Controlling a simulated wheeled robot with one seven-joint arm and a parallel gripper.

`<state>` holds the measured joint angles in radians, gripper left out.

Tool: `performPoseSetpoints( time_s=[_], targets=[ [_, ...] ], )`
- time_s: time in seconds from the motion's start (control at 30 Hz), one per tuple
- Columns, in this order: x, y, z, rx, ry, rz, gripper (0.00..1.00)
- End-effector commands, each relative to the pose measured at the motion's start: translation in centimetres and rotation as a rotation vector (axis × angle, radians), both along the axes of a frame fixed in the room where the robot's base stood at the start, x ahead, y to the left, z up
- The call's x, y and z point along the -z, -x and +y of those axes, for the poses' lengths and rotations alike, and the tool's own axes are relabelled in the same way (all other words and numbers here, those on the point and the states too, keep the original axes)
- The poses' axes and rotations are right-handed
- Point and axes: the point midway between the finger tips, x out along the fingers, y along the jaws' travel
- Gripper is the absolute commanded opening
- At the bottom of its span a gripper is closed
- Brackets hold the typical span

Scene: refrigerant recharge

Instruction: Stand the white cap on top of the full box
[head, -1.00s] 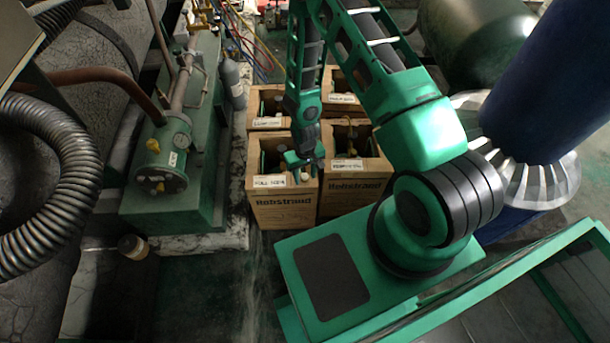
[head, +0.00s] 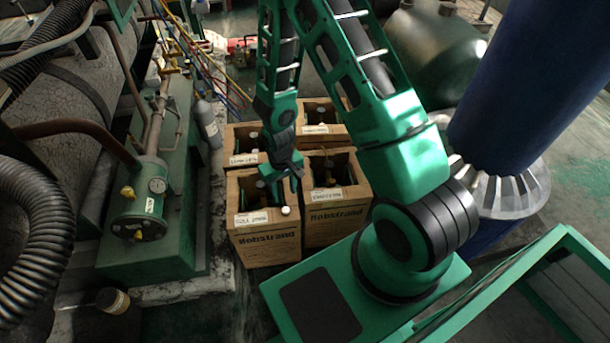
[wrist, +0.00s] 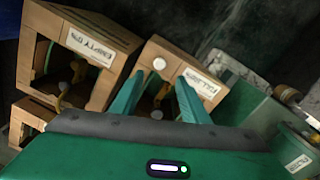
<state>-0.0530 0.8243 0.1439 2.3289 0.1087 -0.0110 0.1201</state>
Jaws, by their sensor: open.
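The full box (head: 262,246) is the front-left cardboard box in the head view, with a label reading "FULL". It also shows in the wrist view (wrist: 186,62), beyond my fingers. The white cap (head: 285,210) rests on the top front rim of this box, right of the label. In the wrist view the cap (wrist: 159,63) is a round white disc on the rim. My gripper (head: 287,187) is open just above and behind the cap, apart from it. In the wrist view the fingers (wrist: 160,92) spread over the box opening, with nothing between their tips.
An empty-labelled box (head: 337,225) stands close on the right, with two more boxes behind. A bottle with a pale top (wrist: 157,114) sits inside the full box. Green machinery (head: 150,235) is at left, a dark blue column (head: 530,80) at right.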

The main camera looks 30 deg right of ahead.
Motion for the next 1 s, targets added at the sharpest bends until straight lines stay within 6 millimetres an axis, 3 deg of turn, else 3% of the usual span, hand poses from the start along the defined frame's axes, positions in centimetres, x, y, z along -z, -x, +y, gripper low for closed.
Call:
performPoseSetpoints(
  time_s=[0.17,0.27,0.43,0.63,0.87,1.0],
  targets=[
    [-0.4,-0.1,-0.2,0.003,0.003,-0.001,0.41],
    [-1.9,-0.4,-1.3,0.014,0.015,-0.006,0.41],
    [-7.6,-1.0,-5.0,0.063,0.057,-0.016,0.41],
    [-15.2,0.3,-9.6,0.144,0.102,-0.017,0.41],
    [-23.1,3.8,-14.0,0.255,0.126,-0.013,0.41],
    [-27.4,6.9,-15.9,0.324,0.125,-0.011,0.41]
  ],
)
